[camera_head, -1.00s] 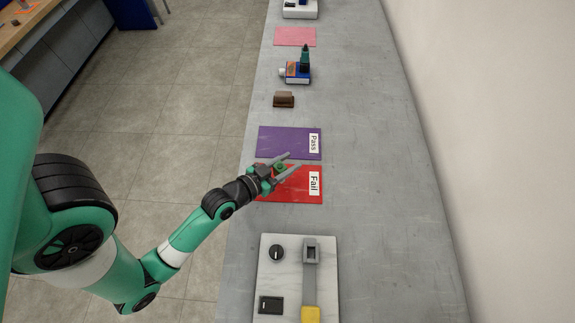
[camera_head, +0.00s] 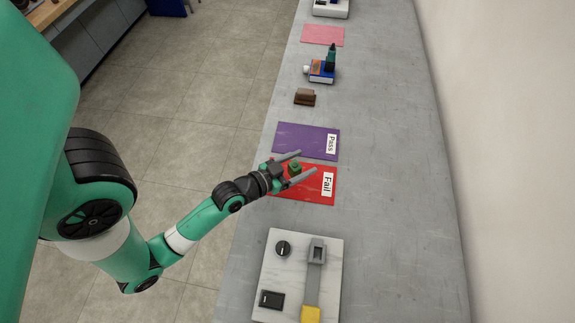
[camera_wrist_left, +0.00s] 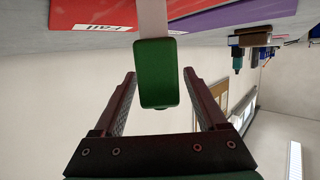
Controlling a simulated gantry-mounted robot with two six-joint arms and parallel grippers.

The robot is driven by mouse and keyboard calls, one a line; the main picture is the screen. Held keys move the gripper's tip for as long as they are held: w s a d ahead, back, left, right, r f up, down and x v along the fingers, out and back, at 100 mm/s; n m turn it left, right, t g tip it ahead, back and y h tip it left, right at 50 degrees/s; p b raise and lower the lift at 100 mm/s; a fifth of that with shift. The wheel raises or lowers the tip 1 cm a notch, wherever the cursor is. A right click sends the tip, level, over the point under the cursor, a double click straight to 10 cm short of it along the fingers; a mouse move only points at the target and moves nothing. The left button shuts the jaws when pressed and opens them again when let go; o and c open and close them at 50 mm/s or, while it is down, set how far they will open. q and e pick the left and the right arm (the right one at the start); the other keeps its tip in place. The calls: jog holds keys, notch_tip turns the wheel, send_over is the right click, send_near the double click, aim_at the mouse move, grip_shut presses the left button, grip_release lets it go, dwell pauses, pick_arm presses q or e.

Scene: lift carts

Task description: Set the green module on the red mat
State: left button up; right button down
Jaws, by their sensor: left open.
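The green module (camera_head: 294,168) stands on the red mat (camera_head: 300,188), near its far edge beside the purple mat. The red mat carries a "Fail" label. My left gripper (camera_head: 307,161) is open, with one finger on each side of the module. In the left wrist view the module (camera_wrist_left: 157,85) shows as a green block on a pale stem between the spread fingers, with a gap on both sides. The red mat (camera_wrist_left: 85,15) is at the top of that view. My right gripper is not in view.
A purple "Pass" mat (camera_head: 300,139) lies just beyond the red mat. A brown block (camera_head: 305,97), a blue box-like device (camera_head: 321,71) and a pink mat (camera_head: 322,35) are farther back. A marble panel (camera_head: 272,255) with a knob and lever is in front. The table's right side is clear.

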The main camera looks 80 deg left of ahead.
pick_arm(q)
jog(key=v, duration=0.3)
jog(key=b+v, duration=0.1)
jog(key=v, duration=0.2)
jog(key=b+v, duration=0.1)
jog(key=v, duration=0.2)
jog(key=shift+s+f, duration=0.3)
jog(key=shift+s, duration=0.15)
jog(key=shift+s+d+r+b, duration=0.3)
jog(key=shift+s+d+r, duration=0.15)
jog(key=shift+r, duration=0.2)
